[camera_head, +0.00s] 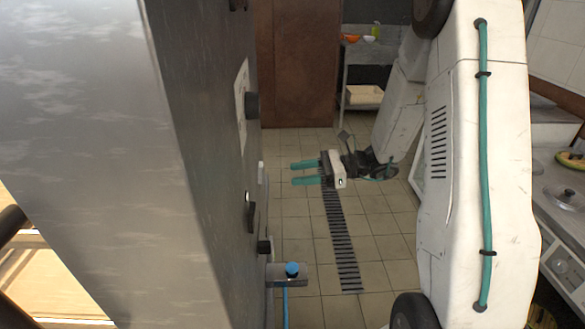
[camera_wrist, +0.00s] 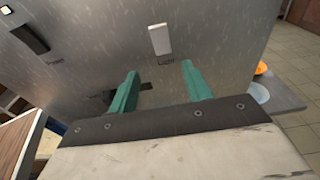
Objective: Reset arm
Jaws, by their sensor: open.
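My gripper (camera_head: 305,173) has two green fingers and shows in the middle of the head view, above the tiled floor. Its fingers point left toward the grey metal panel. In the wrist view my gripper (camera_wrist: 160,90) is open, with a clear gap between the fingers and nothing held. The metal panel (camera_wrist: 215,35) fills much of the wrist view ahead of the fingers. It bears a white switch (camera_wrist: 160,40) with a small label under it, a dark handle (camera_wrist: 28,40) and another dark fitting partly hidden behind the left finger. I cannot tell whether the fingers touch the panel.
A tall metal cabinet (camera_head: 170,130) takes up the left of the head view. A counter with a lidded pot (camera_head: 565,197) stands at right. A shelf with bowls (camera_head: 370,50) is at the back.

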